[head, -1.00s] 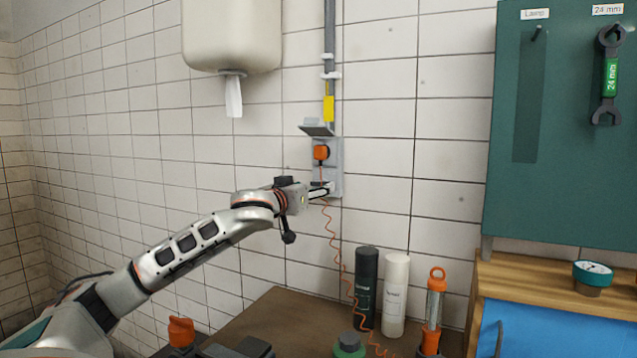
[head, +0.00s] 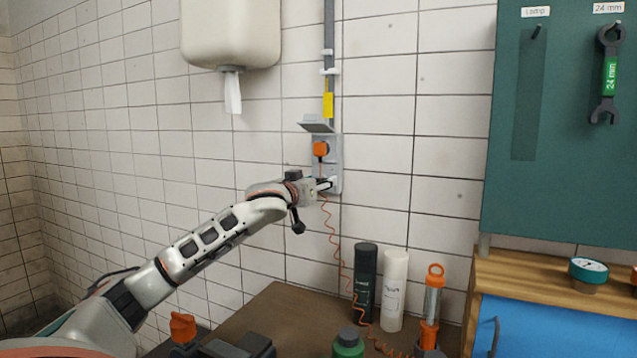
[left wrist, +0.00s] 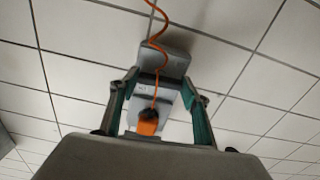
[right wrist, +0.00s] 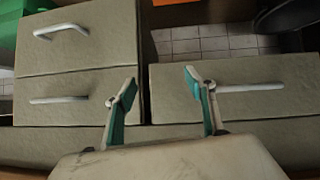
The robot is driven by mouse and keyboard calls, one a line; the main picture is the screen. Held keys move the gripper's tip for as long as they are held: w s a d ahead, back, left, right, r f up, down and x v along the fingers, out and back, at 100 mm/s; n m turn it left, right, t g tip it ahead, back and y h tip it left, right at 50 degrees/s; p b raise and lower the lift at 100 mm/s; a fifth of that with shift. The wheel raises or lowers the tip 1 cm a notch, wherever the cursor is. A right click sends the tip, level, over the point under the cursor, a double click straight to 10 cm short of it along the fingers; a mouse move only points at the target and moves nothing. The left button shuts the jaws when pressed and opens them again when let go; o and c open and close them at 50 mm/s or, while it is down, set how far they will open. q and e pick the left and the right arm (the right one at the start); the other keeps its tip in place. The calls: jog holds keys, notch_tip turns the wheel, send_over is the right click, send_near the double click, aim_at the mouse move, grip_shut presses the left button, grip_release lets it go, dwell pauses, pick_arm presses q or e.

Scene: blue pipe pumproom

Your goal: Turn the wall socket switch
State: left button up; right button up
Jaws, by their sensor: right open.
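The grey wall socket box (head: 335,178) is on the tiled wall, with its lid (head: 316,127) raised and an orange plug (head: 320,149) in it. My left gripper (head: 328,184) is at the lower part of the box, below the plug. In the left wrist view the open fingers of my left gripper (left wrist: 161,80) are on either side of the socket box (left wrist: 166,62); whether they touch it I cannot tell. The orange plug (left wrist: 148,127) shows between them. The switch itself is not clearly visible. My right gripper (right wrist: 160,82) is open and empty, facing drawers.
An orange coiled cord (head: 334,240) hangs from the plug to the brown tabletop (head: 270,310). A dark bottle (head: 365,285), a white bottle (head: 394,290) and an orange lamp (head: 432,305) stand below right. A paper dispenser (head: 230,35) hangs above. Grey drawers (right wrist: 75,65) face my right gripper.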

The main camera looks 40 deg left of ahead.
pick_arm(q)
jog(key=shift+r+m+p, duration=0.15)
jog(key=shift+m+p, duration=0.15)
jog(key=shift+p, duration=0.3)
jog(key=o, duration=1.1)
jog(key=v, duration=1.2)
